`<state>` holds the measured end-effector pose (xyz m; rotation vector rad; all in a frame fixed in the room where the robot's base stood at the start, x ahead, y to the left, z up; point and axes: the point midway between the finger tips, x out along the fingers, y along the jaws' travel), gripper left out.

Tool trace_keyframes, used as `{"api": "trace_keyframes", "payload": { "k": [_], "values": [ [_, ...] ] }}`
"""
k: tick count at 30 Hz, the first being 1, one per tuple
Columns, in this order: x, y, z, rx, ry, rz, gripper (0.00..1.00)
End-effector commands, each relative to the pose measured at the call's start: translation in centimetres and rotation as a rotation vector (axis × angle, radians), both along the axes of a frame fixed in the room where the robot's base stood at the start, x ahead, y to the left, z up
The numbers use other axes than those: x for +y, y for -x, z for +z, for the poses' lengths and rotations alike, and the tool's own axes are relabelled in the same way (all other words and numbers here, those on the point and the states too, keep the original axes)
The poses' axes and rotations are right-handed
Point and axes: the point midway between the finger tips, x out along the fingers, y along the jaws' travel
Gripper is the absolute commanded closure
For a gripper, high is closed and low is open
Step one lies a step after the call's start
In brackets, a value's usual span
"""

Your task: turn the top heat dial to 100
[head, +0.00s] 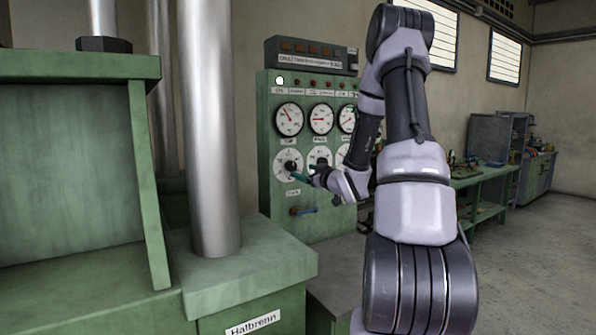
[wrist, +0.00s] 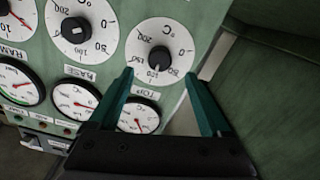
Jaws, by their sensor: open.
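The top heat dial is a white disc (wrist: 160,34) with a black knob (wrist: 160,58), above the upside-down TOP label (wrist: 145,94) in the wrist view. In the head view it is the leftmost lower dial (head: 280,167). My gripper (wrist: 158,77) is open, with its teal fingers apart and their tips over the dial's lower part, near the knob. Whether they touch anything is unclear. The knob's pointer setting cannot be read surely. In the head view my gripper (head: 300,177) is in front of this dial, partly covering it.
Another dial, the base one (wrist: 76,30), sits left of it in the wrist view. Round gauges (head: 289,119) line the green panel above the dials. A blue-handled lever (head: 304,211) is below. A steel column (head: 211,130) stands left of the panel.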

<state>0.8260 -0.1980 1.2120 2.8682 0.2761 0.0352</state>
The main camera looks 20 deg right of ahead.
Motion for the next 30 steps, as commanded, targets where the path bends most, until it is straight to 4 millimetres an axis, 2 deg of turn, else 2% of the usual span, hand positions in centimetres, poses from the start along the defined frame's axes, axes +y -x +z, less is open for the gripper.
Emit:
{"api": "trace_keyframes", "payload": {
  "k": [3,9,24,26,30],
  "values": [
    [-0.4,1.8,0.0,0.000,0.000,-0.002,0.18],
    [-0.6,3.1,0.0,0.000,-0.001,-0.001,0.18],
    [-0.6,3.1,0.1,0.004,0.001,-0.003,0.18],
    [-0.5,3.1,0.5,0.019,0.004,-0.013,0.18],
    [-0.2,3.3,2.4,0.106,0.010,-0.081,0.18]
  ]
}}
